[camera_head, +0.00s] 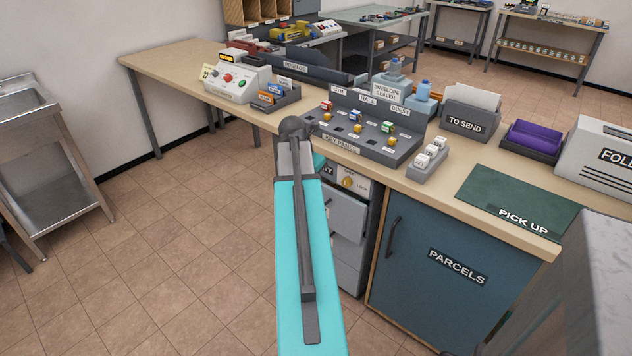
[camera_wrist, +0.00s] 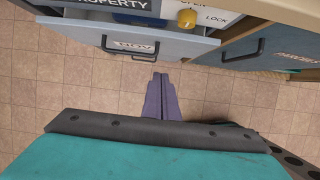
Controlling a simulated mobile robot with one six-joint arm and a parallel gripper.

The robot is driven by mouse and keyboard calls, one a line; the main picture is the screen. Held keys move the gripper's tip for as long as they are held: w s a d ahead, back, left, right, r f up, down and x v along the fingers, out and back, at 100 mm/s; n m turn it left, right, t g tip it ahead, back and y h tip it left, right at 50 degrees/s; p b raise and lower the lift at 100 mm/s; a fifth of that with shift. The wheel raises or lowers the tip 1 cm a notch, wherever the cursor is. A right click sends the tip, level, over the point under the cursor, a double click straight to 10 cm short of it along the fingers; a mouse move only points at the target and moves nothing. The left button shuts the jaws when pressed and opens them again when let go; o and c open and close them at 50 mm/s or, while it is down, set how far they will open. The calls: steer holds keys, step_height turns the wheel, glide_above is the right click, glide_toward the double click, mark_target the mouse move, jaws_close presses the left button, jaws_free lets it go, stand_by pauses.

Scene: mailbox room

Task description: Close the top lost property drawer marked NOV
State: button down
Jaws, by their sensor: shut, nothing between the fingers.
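The top drawer (camera_wrist: 75,38) has a pale blue-grey front with a dark handle and a label reading NOV. It stands out from its cabinet, partly open, with a dark gap behind the front in the wrist view. In the head view the drawer (camera_head: 346,213) shows under the counter, partly hidden by my arm. My gripper (camera_wrist: 160,82) is shut and empty, just in front of and below the drawer front, close to the right of the handle. I cannot tell whether it touches. In the head view my arm hides the gripper.
A yellow lock knob (camera_wrist: 187,18) is on the panel above the drawer. The blue PARCELS door (camera_head: 450,262) with a dark handle is to the right. The counter (camera_head: 440,185) overhangs and carries a key panel (camera_head: 365,130). The tiled floor (camera_head: 190,240) at left is clear.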

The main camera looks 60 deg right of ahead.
steer(key=w+a+f+m+y, duration=0.25)
steer(key=w+a+f, duration=0.25)
steer(key=a+f, duration=0.9)
steer(key=w+a+f+m+y, duration=0.1)
steer(key=w+a+f+m, duration=0.35)
steer(key=a+f, duration=1)
steer(key=s+a+f+m+g, duration=0.1)
steer(key=s+a+f+m, duration=0.2)
steer(key=a, duration=0.7)
steer(key=s+a+f+m+g, duration=0.1)
steer(key=s+a+f, duration=0.3)
steer(key=a, duration=0.5)
steer(key=s+a+f+m+g, duration=0.1)
steer(key=s+a+f+m, duration=0.1)
steer(key=s+a+f, duration=0.2)
steer(key=s+a+f+m+g, duration=0.1)
steer(key=s+a+f+m, duration=0.1)
steer(key=s+a, duration=0.5)
steer(key=shift+s+a+f+m+g+y, duration=0.3)
steer(key=shift+s+f+m+y, duration=0.25)
steer(key=shift+f, duration=0.3)
steer(key=shift+a, duration=0.1)
